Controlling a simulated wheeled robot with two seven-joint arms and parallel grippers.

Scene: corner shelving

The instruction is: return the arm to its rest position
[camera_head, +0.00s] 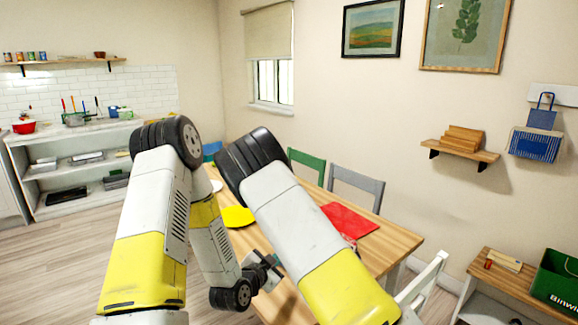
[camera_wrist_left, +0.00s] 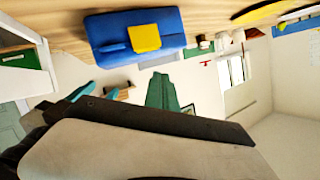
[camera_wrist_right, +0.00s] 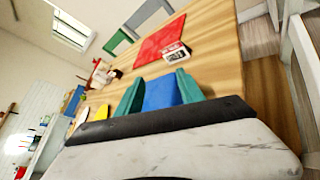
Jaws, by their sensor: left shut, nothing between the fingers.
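My left arm (camera_head: 150,230) rises from the lower left to a black elbow and folds down. Its gripper (camera_head: 265,268) hangs before the near side of the table, empty; in the left wrist view its green fingers (camera_wrist_left: 163,92) are together. My right upper arm (camera_head: 315,240) rises from the bottom right and hides its own forearm and gripper in the head view. In the right wrist view the right gripper's green fingers (camera_wrist_right: 160,92) stand apart with blue between them; I cannot tell whether that blue is held or lies behind.
The wooden table (camera_head: 395,238) bears a red mat (camera_head: 350,219) and a yellow mat (camera_head: 237,216). A blue thing with yellow on it (camera_wrist_left: 110,32) shows in the left wrist view. A white chair (camera_head: 425,283) and a low bench (camera_head: 500,277) stand at right. Floor is clear at left.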

